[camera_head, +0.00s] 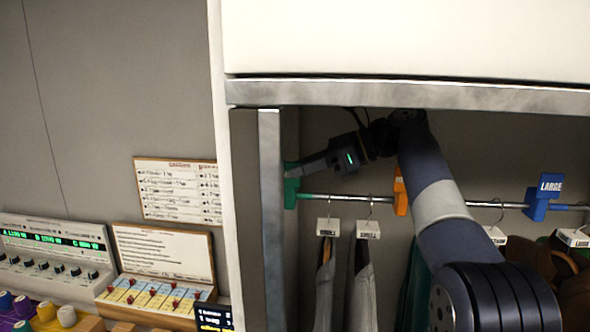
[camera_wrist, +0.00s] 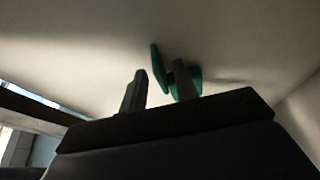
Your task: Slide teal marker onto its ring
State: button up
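The teal marker (camera_head: 291,188) is at the left end of the metal rail (camera_head: 335,197), by the left wall of the open compartment. My gripper (camera_head: 297,168) reaches in from the right, with its tips close to the marker. In the wrist view the two fingers of my gripper (camera_wrist: 159,85) stand apart with a gap. Part of the teal marker (camera_wrist: 158,68) shows beyond that gap, and part is behind the right finger. I cannot tell whether the fingers touch it. No separate ring can be made out.
An orange marker (camera_head: 400,193) and a blue marker reading LARGE (camera_head: 543,196) sit on the rail. Hangers with labelled tags (camera_head: 328,226) and clothes hang from it. A metal beam (camera_head: 400,95) crosses above my arm. Control panels (camera_head: 55,250) stand at the left outside.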

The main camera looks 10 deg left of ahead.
jog(key=shift+x, duration=1.05)
grip_shut()
